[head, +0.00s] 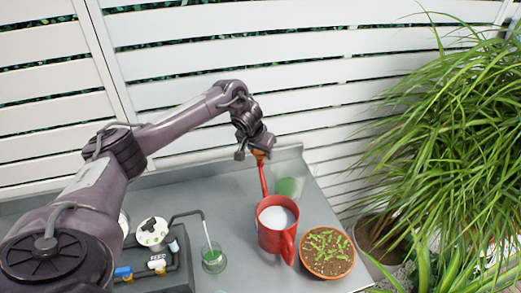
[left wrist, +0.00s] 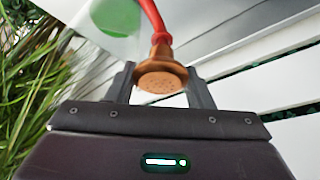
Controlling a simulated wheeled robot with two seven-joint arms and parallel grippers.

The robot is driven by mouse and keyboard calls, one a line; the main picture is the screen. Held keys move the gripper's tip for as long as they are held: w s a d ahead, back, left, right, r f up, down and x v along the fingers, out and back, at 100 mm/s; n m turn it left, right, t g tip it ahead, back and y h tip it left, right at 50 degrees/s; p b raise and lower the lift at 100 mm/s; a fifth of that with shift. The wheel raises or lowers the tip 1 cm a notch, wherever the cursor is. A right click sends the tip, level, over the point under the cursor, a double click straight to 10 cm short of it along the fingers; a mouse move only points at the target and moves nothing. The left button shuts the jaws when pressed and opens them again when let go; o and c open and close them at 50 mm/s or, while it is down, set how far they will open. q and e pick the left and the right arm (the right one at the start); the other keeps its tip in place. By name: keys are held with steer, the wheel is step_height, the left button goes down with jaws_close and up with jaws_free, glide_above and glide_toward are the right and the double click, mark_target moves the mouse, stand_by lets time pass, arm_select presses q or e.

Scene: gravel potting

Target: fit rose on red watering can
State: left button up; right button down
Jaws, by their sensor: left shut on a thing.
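The red watering can (head: 277,238) stands upright on the grey table, with white contents showing in its open top. Its thin red spout (head: 264,181) rises toward the back; in the left wrist view the spout (left wrist: 152,17) comes in from the top. The copper-brown rose (left wrist: 161,79) is at the spout's tip, its perforated face toward the wrist camera. It also shows small in the head view (head: 259,154). My left gripper (head: 257,148) is shut on the rose, one finger on each side. The rose seems to touch the spout end; how firmly it sits I cannot tell. My right gripper is not in view.
A clear container with green contents (head: 289,187) stands close behind the can. A pot of seedlings (head: 327,254) stands right of it. A glass of green liquid (head: 213,260) and a dark unit with a white dial (head: 152,232) are left. A grassy plant (head: 430,130) overhangs the right.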

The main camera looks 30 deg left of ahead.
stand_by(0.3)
arm_select(q)
steer(key=shift+f, duration=0.5)
stand_by(0.8)
steer(key=shift+f+p, duration=0.3)
steer(key=shift+p, duration=0.05)
steer(key=o, duration=1.5)
steer(key=shift+r, duration=0.1)
